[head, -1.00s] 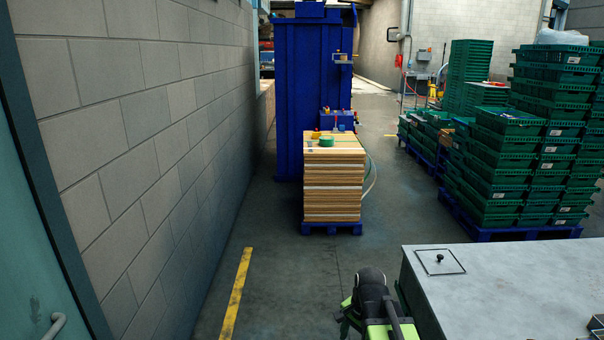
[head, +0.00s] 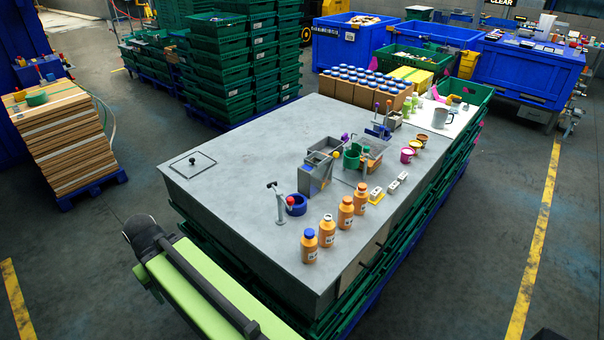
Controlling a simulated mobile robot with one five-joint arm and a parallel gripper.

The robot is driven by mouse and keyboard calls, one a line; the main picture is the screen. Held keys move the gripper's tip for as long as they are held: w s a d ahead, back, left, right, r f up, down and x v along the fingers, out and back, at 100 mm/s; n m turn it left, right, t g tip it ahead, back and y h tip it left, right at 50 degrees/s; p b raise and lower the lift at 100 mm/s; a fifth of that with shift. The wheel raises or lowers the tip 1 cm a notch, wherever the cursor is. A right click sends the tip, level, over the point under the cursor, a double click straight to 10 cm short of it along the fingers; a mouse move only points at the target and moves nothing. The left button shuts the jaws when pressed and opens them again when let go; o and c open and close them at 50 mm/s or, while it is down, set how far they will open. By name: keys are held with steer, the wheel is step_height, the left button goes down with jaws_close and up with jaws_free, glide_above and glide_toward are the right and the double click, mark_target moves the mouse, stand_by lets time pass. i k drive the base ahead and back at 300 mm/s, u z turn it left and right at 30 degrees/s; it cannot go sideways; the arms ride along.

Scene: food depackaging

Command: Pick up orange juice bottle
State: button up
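Several orange bottles stand upright in a row along the near right edge of the grey table (head: 235,150). The nearest bottle (head: 309,247) has a blue cap. Behind it stand a second bottle (head: 327,232), a third bottle (head: 346,213) and another bottle (head: 361,199). They look like juice bottles, but their labels are too small to read. My green and black arm shows at the lower left, beside the table and apart from the bottles. My gripper cannot be made out in this view.
A small metal stand (head: 280,205) and a blue ring-shaped holder (head: 297,205) are left of the bottles. Stacked green crates (head: 215,80) are behind. Floor is clear at right.

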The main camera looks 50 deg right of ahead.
mark_target(327, 225)
steer(key=u, duration=0.1)
steer(key=k, duration=0.7)
steer(key=z, duration=2.8)
steer(key=k, duration=1)
steer(key=u, duration=1.4)
steer(key=i, duration=1.5)
